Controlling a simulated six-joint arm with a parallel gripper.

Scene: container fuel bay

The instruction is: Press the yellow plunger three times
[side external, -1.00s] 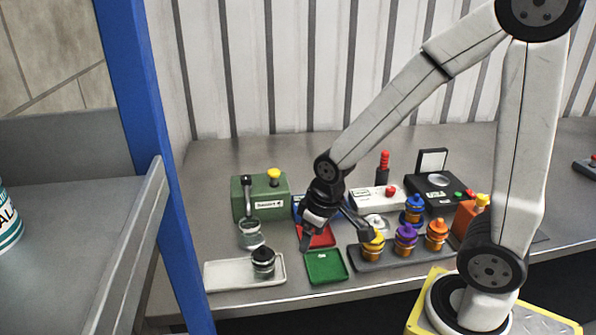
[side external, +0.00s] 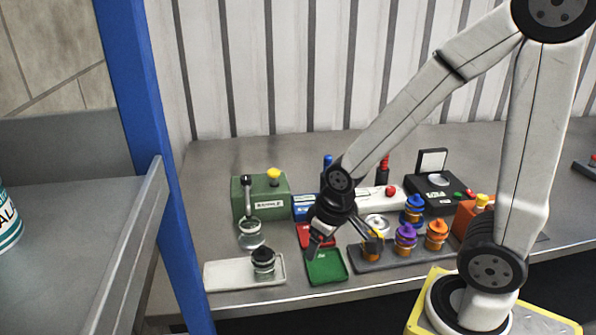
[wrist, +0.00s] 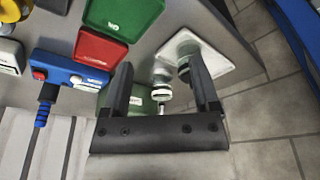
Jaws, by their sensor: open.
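A yellow plunger knob (side external: 273,174) stands upright on top of the green box (side external: 262,197) at the back left. A second yellow knob (side external: 481,199) tops the orange box (side external: 466,217) at the right; I cannot tell by looks alone which is the plunger. My gripper (side external: 340,240) is open and empty, pointing down near the green tray, to the right of the green box and apart from both knobs. In the wrist view, my gripper (wrist: 160,62) has its fingers spread, with part of the green box (wrist: 140,100) between them. Neither knob is visible there.
A glass jar (side external: 251,235) stands before the green box. A black-topped jar (side external: 263,262) sits on the white tray (side external: 222,275). The red tray (wrist: 101,47), green tray (side external: 326,267), blue box (wrist: 70,72) and dark rack (side external: 372,263) of colored-top jars crowd the middle.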

